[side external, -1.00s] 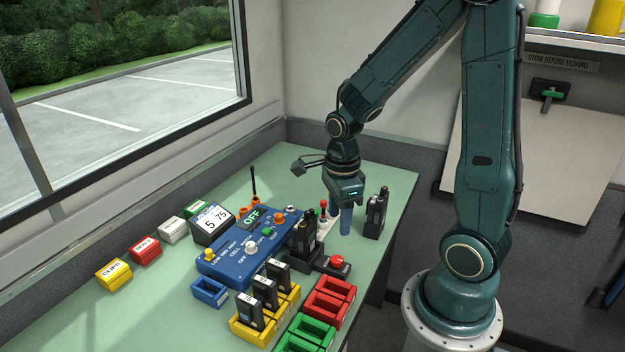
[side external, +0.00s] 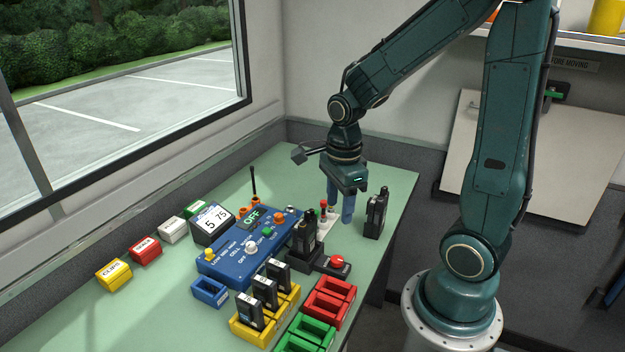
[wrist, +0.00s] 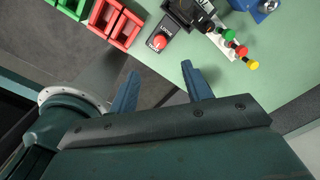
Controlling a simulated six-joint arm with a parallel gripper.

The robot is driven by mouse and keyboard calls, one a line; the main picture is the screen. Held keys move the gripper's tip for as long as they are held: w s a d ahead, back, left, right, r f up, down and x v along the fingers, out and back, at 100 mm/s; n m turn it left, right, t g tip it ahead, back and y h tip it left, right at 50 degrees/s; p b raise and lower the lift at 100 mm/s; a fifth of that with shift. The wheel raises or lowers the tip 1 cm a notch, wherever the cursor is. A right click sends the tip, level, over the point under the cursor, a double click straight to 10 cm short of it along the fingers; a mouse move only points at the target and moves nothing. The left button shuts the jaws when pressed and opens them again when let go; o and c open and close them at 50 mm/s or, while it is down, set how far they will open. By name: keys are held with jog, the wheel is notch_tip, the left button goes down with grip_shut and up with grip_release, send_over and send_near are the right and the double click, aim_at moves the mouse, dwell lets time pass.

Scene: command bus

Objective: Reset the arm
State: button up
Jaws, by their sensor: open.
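My gripper (side external: 340,207) hangs from my dark green arm over the back right part of the green table (side external: 388,178). Its two blue fingers point down, spread apart, with nothing between them. In the wrist view my gripper (wrist: 160,85) also shows its fingers apart and empty over the table edge. A black handheld radio (side external: 376,214) stands just right of the fingers in the side view. Small red-topped pegs (side external: 323,207) stand close by on the left. Whether the fingertips touch the table cannot be told.
A blue control box (side external: 240,255) with a screen reading OFF sits mid-table. A red button (side external: 337,262), red bins (side external: 328,300), green bins (side external: 305,335) and a yellow rack (side external: 265,318) line the near edge. Labelled boxes (side external: 145,249) stand by the window. A wall shelf (side external: 580,40) is behind my arm.

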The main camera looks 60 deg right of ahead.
jog(key=s+a+r+n+t, duration=0.2)
jog(key=r+n, duration=0.4)
jog(key=n, duration=0.7)
jog(key=s+a+r+n+t, duration=0.3)
jog(key=s+a+r+n, duration=0.2)
jog(key=n, duration=0.7)
notch_tip(320, 180, up, 2)
jog(key=shift+s+a+r+n, duration=0.25)
jog(key=shift+s+a+n, duration=0.05)
jog(key=shift+n, duration=0.1)
